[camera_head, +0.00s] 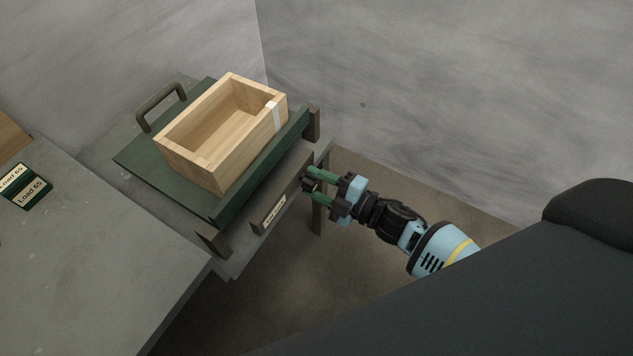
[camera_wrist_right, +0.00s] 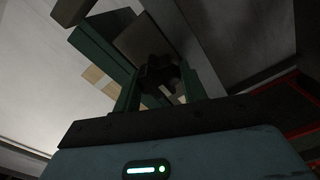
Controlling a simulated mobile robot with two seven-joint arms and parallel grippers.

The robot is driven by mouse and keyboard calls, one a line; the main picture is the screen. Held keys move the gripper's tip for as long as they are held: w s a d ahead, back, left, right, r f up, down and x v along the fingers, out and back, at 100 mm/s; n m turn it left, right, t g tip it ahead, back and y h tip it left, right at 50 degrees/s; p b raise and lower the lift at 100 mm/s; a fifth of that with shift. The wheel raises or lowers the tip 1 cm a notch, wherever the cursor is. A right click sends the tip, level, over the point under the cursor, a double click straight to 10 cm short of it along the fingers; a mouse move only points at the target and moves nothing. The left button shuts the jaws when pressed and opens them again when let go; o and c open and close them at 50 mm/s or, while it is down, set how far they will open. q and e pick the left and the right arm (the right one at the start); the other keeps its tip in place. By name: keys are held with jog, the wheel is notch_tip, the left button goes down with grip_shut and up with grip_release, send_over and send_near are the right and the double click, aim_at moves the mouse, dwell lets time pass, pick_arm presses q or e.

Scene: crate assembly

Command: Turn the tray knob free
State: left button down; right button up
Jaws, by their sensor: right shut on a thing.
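The dark tray knob (camera_head: 308,184) sits at the front rail below the right end of the dark green tray (camera_head: 145,158). My right gripper (camera_head: 314,186) is shut on the knob, its green fingers on either side of it. In the right wrist view the dark knob (camera_wrist_right: 160,74) lies between the two green fingers of my right gripper (camera_wrist_right: 163,85). The fingers cover part of the knob, so its turn angle cannot be read. My left gripper is not in view.
An open wooden crate (camera_head: 188,164) with a white strip stands on the tray. A handle (camera_head: 160,101) rises at the tray's far left. A labelled plate (camera_head: 272,214) is on the front rail.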

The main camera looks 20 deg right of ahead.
jog(key=o, duration=1)
jog(key=shift+c, duration=0.2)
jog(key=v, duration=0.8)
